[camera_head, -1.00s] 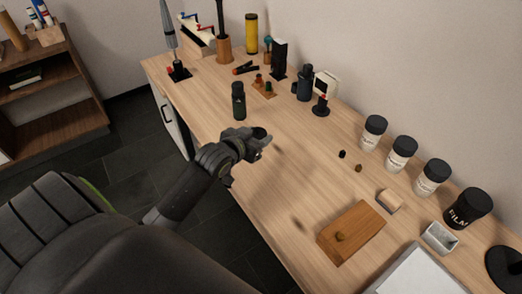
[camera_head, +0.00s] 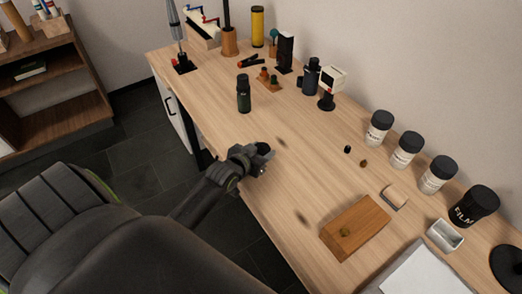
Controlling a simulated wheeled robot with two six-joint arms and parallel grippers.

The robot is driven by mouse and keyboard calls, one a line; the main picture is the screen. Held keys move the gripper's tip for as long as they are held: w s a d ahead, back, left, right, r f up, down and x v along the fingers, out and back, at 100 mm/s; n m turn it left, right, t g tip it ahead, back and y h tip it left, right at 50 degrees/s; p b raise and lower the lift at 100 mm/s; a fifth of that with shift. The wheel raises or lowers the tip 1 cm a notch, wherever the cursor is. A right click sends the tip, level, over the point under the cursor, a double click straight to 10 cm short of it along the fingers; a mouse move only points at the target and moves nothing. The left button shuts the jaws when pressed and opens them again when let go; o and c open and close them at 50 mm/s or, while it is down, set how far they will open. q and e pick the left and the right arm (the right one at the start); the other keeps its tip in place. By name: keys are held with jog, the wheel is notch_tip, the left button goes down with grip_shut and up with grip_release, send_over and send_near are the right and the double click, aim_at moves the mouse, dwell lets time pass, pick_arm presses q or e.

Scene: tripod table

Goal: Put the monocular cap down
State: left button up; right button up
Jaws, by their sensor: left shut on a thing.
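My left gripper (camera_head: 262,160) is shut on a small dark round cap (camera_head: 263,149), at the near left edge of the wooden table (camera_head: 310,165). I cannot tell whether the cap touches the table. A dark green upright cylinder (camera_head: 243,94), which looks like the monocular, stands beyond the gripper, apart from it. My right gripper is not in view.
A wooden block (camera_head: 355,228) lies to the right, near a small white tray (camera_head: 444,236). Several black-lidded canisters (camera_head: 406,149) line the wall side. Two tiny dark pieces (camera_head: 347,149) lie mid-table.

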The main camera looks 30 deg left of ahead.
pick_arm(q)
jog(key=o, duration=0.9)
jog(key=shift+f, duration=0.1)
jog(key=shift+o, duration=0.2)
jog(key=shift+r, duration=0.25)
jog(key=shift+s, duration=0.3)
jog(key=v, duration=1.1)
jog(key=shift+s+r, duration=0.15)
